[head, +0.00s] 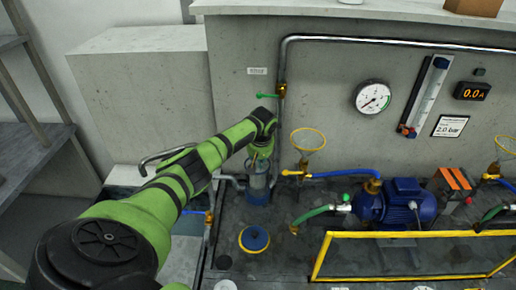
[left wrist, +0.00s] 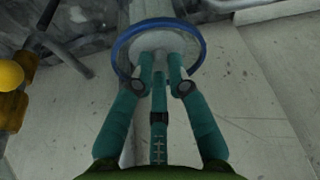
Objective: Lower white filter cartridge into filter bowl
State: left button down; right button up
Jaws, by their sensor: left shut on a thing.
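My left gripper (head: 260,152) comes down from above over the filter bowl (head: 257,188), a clear bluish cylinder on the bench. In the left wrist view its teal fingers (left wrist: 160,68) are shut on the top of the white filter cartridge (left wrist: 187,38). The blue rim of the bowl (left wrist: 121,52) shows as a ring around the cartridge and fingertips there. The cartridge seems to be at or inside the bowl mouth; its lower end and depth are hidden. My right gripper is not in view.
A blue disc with a yellow edge (head: 254,240) lies in front of the bowl. A yellow rail (head: 400,235) runs along the front. A metal pipe (head: 283,60) rises behind.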

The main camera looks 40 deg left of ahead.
pick_arm(q)
jog(key=shift+f+b, duration=0.4)
jog(key=shift+f, duration=0.45)
jog(key=c, duration=1.1)
grip_release()
jog(key=shift+c, duration=0.2)
jog(key=shift+d, duration=0.1)
jog(key=shift+c, duration=1.2)
notch_tip(320, 180, up, 6)
jog(key=p, duration=0.6)
jog(key=shift+r, duration=3.05)
